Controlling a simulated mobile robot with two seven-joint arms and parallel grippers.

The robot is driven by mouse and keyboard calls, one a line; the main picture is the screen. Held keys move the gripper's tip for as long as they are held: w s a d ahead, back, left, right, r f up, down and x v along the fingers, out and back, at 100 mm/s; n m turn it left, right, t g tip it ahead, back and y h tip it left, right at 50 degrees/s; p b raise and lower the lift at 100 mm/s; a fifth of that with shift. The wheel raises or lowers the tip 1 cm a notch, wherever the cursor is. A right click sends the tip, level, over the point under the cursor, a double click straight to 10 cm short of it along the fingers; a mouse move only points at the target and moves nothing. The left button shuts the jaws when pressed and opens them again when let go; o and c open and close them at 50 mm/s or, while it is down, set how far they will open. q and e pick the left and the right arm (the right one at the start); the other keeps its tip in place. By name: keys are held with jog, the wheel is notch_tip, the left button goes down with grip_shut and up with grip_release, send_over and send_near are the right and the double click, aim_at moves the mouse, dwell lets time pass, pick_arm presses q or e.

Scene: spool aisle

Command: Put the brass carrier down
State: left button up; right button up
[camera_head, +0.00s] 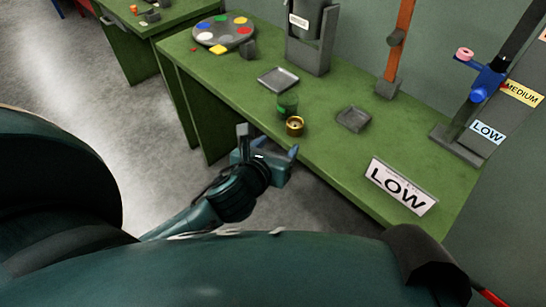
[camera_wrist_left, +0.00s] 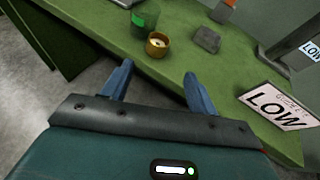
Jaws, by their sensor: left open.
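The brass carrier (camera_head: 294,126) is a small round gold-coloured cup, upright on the green table (camera_head: 330,170) near its front edge. It also shows in the left wrist view (camera_wrist_left: 158,45), beyond my fingertips. My left gripper (camera_head: 268,143) is open and empty, just off the table's front edge and short of the carrier. Its two blue fingers are spread apart in the left wrist view (camera_wrist_left: 158,78), with the carrier ahead of the gap between them. A green cylinder (camera_head: 287,104) stands right behind the carrier. My right gripper is not in view.
A LOW sign (camera_head: 400,187) stands at the front right. A round palette with coloured spots (camera_head: 222,32), a grey holder (camera_head: 312,45) and an orange post (camera_head: 399,40) stand farther back.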

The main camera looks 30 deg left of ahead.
pick_arm(q)
jog(key=s+d+f+n+g+h, duration=0.1)
jog(key=s+f+n, duration=0.5)
jog(key=n, duration=1)
jog(key=s+d+f+n+g+h, duration=0.1)
jog(key=s+f+n, duration=0.5)
jog(key=n, duration=0.9)
jog(key=shift+d+f+n+g+h, duration=0.4)
jog(key=shift+d+f+h, duration=0.15)
jog(key=shift+d+h, duration=0.35)
